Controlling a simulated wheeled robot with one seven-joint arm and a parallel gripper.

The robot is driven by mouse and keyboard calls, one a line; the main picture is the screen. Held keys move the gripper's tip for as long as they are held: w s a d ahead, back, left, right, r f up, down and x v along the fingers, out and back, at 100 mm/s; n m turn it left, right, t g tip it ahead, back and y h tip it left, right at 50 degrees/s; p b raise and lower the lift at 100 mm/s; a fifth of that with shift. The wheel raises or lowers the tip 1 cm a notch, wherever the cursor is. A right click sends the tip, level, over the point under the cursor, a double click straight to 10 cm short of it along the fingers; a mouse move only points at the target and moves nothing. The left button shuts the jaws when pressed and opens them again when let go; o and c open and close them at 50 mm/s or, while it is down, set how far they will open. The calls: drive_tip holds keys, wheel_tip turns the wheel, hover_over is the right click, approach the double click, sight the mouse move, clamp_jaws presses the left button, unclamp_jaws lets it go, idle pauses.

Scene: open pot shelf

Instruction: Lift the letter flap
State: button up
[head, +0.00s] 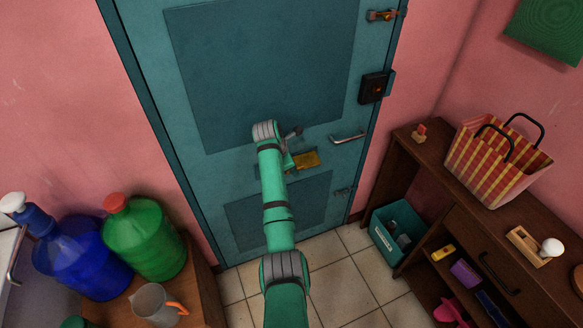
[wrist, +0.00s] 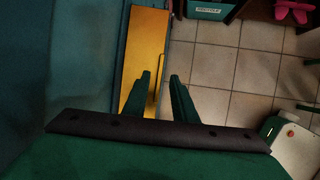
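The letter flap (head: 306,160) is a brass-yellow plate low in the middle of the teal door (head: 300,60); my arm hides its left part in the head view. In the wrist view the flap (wrist: 143,45) is a long yellow plate with a thin bar along its right edge. My gripper (wrist: 162,76) has its two dark green fingers apart with nothing held between them. The left finger overlaps the flap in the picture, and the right finger is over the floor side. I cannot tell whether a finger touches the flap. In the head view my wrist mostly hides the fingers.
A lever handle (head: 348,138), a black lock (head: 373,87) and a latch (head: 383,15) are on the door's right side. A teal bin (head: 398,234) and a wooden shelf (head: 470,215) stand right. Large bottles (head: 144,240) stand left. Tiled floor before the door is clear.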

drive_tip(key=shift+r, duration=0.1)
drive_tip(key=v, duration=1)
drive_tip(key=shift+s+r, duration=0.15)
drive_tip(key=shift+r, duration=0.1)
drive_tip(key=shift+a, duration=0.15)
